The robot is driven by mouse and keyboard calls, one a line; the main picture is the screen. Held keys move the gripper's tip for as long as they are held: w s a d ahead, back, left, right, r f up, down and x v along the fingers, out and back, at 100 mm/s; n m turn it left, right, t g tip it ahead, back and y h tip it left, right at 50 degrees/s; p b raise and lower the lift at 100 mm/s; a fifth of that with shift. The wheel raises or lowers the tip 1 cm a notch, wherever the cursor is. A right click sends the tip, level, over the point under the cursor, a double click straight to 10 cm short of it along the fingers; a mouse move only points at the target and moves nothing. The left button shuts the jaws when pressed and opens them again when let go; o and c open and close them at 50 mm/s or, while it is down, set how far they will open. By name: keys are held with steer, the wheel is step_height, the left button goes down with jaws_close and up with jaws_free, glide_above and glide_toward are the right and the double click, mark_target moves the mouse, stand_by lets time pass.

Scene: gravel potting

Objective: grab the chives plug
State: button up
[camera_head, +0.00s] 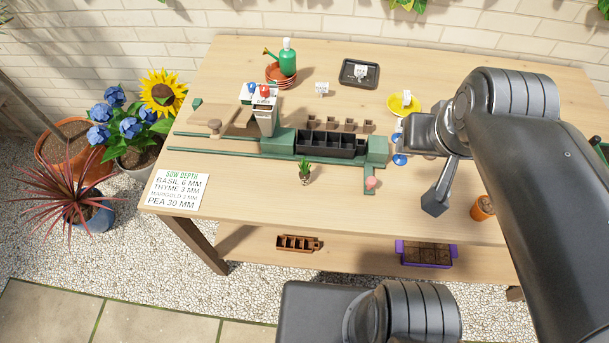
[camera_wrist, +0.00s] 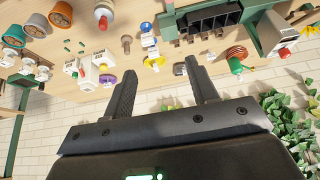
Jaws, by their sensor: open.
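A small plant plug (camera_head: 305,172) with green leaves and a brown root end sits on the bench, in front of the green machine's black tray. I take it for the chives plug; no label on it shows. I cannot pick it out in the wrist view. My gripper (camera_wrist: 161,70) is open, with nothing between its two fingers in the wrist view. In the head view it is to the right of the plug and well apart from it, over the right half of the bench, partly hidden by my arm.
The black cell tray (camera_head: 330,150) sits in the green machine (camera_head: 277,140). A pink-topped knob (camera_head: 371,183) is right of the plug. Blue-and-white pieces (camera_head: 398,150) stand close to my gripper. An orange pot (camera_head: 483,208) is at the right. The front left of the bench holds a sow-depth card (camera_head: 177,190).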

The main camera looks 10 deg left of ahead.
steer(key=n+g, duration=0.2)
steer(key=g, duration=0.4)
glide_above(305, 173)
step_height(305, 173, down, 16)
steer(key=shift+w+r, duration=0.1)
steer(key=shift+r, duration=0.15)
steer(key=shift+a+f, duration=0.15)
steer(key=shift+f, duration=0.15)
step_height(305, 173, down, 5)
steer(key=shift+r, duration=0.2)
steer(key=shift+w+f, duration=0.1)
steer(key=shift+f, duration=2.9)
steer(key=shift+c, duration=0.5)
steer(key=c, duration=0.9)
